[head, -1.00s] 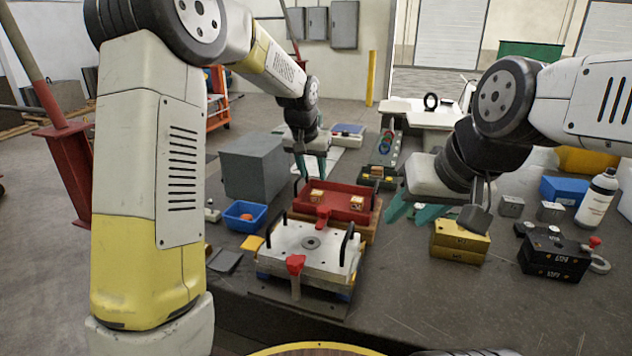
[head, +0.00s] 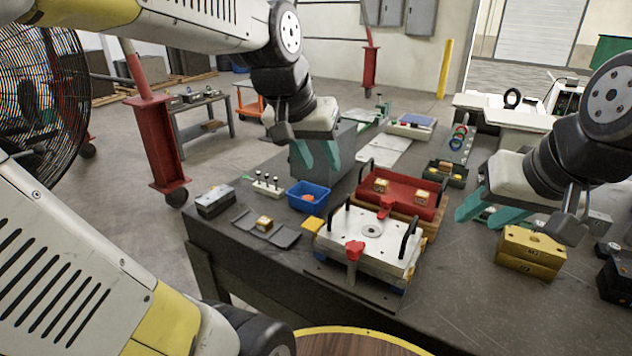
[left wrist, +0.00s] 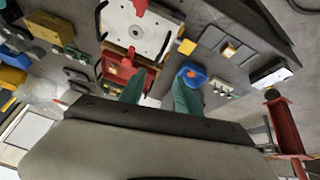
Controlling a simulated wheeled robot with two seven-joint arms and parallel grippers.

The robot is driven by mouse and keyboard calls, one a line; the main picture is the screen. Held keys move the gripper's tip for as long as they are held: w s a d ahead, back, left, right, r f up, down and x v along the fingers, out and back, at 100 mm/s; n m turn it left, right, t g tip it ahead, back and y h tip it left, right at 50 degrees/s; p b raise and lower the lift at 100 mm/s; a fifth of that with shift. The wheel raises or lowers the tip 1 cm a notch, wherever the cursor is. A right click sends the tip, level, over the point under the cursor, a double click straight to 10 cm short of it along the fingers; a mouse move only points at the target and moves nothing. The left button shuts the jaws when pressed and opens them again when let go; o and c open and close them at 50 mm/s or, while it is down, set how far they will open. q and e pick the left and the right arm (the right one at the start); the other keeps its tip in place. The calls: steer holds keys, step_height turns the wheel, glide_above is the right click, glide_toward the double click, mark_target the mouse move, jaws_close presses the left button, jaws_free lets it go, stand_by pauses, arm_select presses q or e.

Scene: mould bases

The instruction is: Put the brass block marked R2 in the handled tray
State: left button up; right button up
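A small brass block (head: 264,222) sits on a dark, flat holder (head: 285,238) at the table's left; its marking is too small to read. Two more brass blocks (head: 381,185) (head: 422,196) stand in the red tray (head: 400,205), which has black handles at its ends. I cannot tell which block is R2. My left gripper (head: 320,158) is open and empty above the table, behind the blue bin; its spread fingers show in the left wrist view (left wrist: 160,95). My right gripper (head: 482,212) looks open and empty, right of the red tray.
A pale plate with black handles (head: 378,243) stands in front of the red tray. A blue bin (head: 300,196) and grey box (head: 345,150) stand to its left and behind. A large brass-coloured block (head: 531,250) is at the right. Bare table lies at front right.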

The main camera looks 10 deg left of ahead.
arm_select(q)
steer(key=s+a+f, duration=0.1)
steer(key=s+f, duration=0.1)
steer(key=s, duration=0.6)
steer(key=shift+n+t, duration=0.3)
steer(key=shift+n, duration=0.1)
steer(key=shift+a, duration=0.1)
step_height(320, 180, up, 9)
step_height(320, 180, down, 9)
